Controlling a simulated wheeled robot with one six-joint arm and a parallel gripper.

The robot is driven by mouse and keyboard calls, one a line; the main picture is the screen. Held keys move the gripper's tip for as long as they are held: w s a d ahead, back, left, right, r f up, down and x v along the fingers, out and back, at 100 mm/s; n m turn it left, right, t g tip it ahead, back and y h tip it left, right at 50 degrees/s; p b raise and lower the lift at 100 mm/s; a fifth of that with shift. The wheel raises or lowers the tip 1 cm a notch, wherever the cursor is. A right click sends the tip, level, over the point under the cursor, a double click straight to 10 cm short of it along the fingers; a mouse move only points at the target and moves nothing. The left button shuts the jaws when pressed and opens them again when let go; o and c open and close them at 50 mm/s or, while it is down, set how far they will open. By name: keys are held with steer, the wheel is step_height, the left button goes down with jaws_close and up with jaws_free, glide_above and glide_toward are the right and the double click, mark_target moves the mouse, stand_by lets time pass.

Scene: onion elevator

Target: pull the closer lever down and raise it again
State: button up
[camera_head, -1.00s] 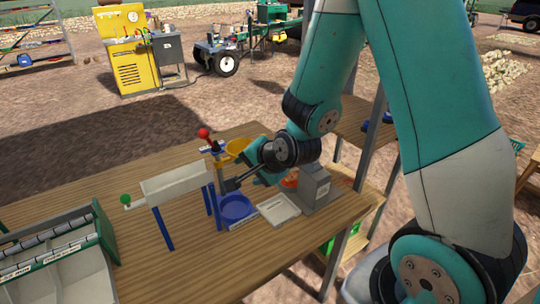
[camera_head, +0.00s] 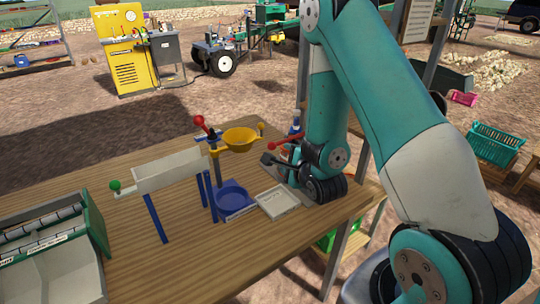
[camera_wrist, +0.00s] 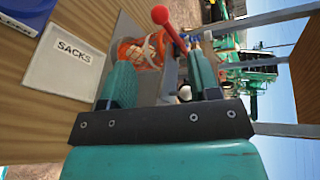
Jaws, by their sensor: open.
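The closer lever is a red rod with a round red knob (camera_head: 271,146), sticking out to the left near the grey closer at the table's right end. In the wrist view its knob (camera_wrist: 160,15) is beyond my fingertips, and the rod slopes down toward the right finger. My gripper (camera_wrist: 160,62) is open, with its two green fingers apart. I cannot tell whether the rod touches the right finger. An orange net bag of onions (camera_wrist: 150,52) shows behind the gap between the fingers. In the head view my wrist largely hides the closer and my fingers.
A white tray marked SACKS (camera_wrist: 68,58) lies beside the closer; it also shows in the head view (camera_head: 277,202). A blue dish (camera_head: 233,198) stands below a yellow bowl (camera_head: 240,139), with another red-knobbed lever (camera_head: 199,121). A white trough (camera_head: 172,170) stands farther left.

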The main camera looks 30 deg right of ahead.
mark_target(273, 146)
steer(key=p+x, duration=0.1)
steer(key=x, duration=0.2)
steer(key=p+x, duration=0.2)
steer(key=x, duration=0.1)
steer(key=r+p+x, duration=0.1)
steer(key=x, duration=0.2)
steer(key=shift+w+d+f+p, duration=0.1)
steer(key=shift+w+p, duration=0.25)
steer(key=w+p, duration=0.1)
steer(key=p, duration=0.3)
steer(key=shift+w+d+f, duration=0.1)
steer(key=shift+w+d, duration=0.05)
steer(key=p, duration=0.3)
steer(key=w+p, duration=0.1)
steer(key=p, duration=0.2)
steer(key=shift+d+f+p, duration=0.1)
steer(key=shift+f+p, duration=0.2)
steer(key=shift+p, duration=0.05)
steer(key=shift+w+f+p, duration=0.25)
steer(key=shift+w+p, duration=0.05)
steer(key=shift+p, duration=0.05)
steer(key=shift+f+p+x, duration=0.2)
steer(key=shift+p+x, duration=0.25)
steer(key=shift+x, duration=0.8)
jaws_close()
